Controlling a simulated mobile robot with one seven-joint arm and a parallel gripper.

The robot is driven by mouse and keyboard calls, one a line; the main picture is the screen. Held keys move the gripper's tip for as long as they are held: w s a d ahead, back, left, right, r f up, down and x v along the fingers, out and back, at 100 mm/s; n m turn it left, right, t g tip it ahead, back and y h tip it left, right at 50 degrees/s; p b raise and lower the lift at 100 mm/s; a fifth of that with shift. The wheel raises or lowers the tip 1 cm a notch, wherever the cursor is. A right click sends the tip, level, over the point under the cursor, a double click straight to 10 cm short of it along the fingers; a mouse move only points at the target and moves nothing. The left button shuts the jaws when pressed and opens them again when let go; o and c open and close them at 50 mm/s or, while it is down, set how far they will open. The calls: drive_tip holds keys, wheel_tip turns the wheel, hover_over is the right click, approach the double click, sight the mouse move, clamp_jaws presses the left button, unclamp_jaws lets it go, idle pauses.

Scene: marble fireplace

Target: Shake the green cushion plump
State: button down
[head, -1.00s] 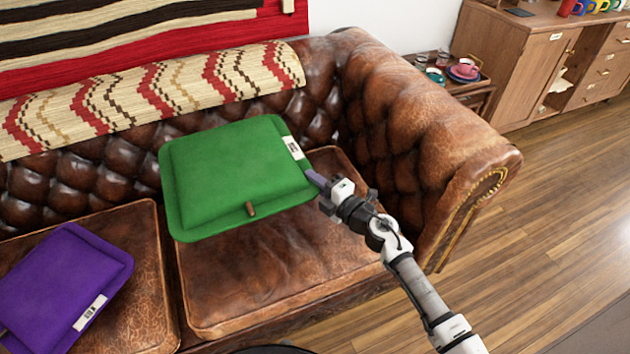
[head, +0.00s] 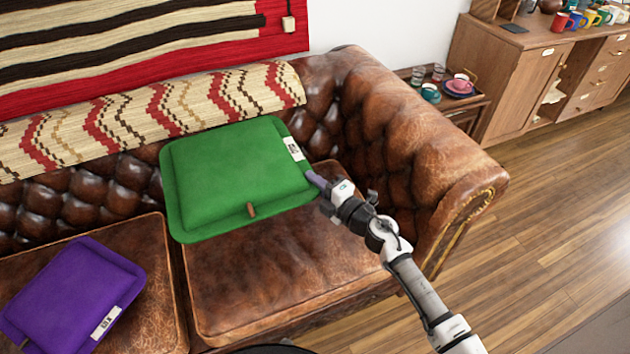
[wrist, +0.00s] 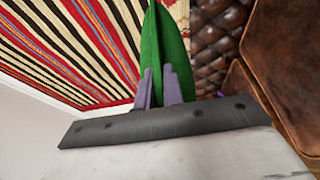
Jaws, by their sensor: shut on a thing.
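The green cushion (head: 235,178) is held up in front of the sofa back, above the right seat, its broad face toward the head camera. It has a white label on its right edge and a small brown tab near its lower edge. My gripper (head: 317,181) is shut on the cushion's right edge. In the wrist view the green cushion (wrist: 165,45) shows edge-on, pinched between the purple-grey fingers of my gripper (wrist: 164,88). Whether its lower edge touches the seat cannot be told.
The brown leather sofa (head: 290,275) has a tufted right arm (head: 410,130). A purple cushion (head: 75,290) lies on the left seat. A patterned throw (head: 150,115) covers the backrest. A side table with cups (head: 450,90) and a wooden cabinet (head: 520,80) stand right. Floor at right is clear.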

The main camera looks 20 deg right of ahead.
wheel_tip(320, 180, down, 6)
drive_tip(key=f+b, duration=0.1)
drive_tip(key=b, duration=0.4)
wheel_tip(320, 180, up, 8)
drive_tip(key=p, duration=0.8)
wheel_tip(320, 180, down, 8)
drive_tip(key=r+b, duration=0.1)
drive_tip(key=b, duration=0.4)
wheel_tip(320, 180, up, 7)
drive_tip(key=p, duration=0.7)
wheel_tip(320, 180, down, 7)
drive_tip(key=b, duration=0.5)
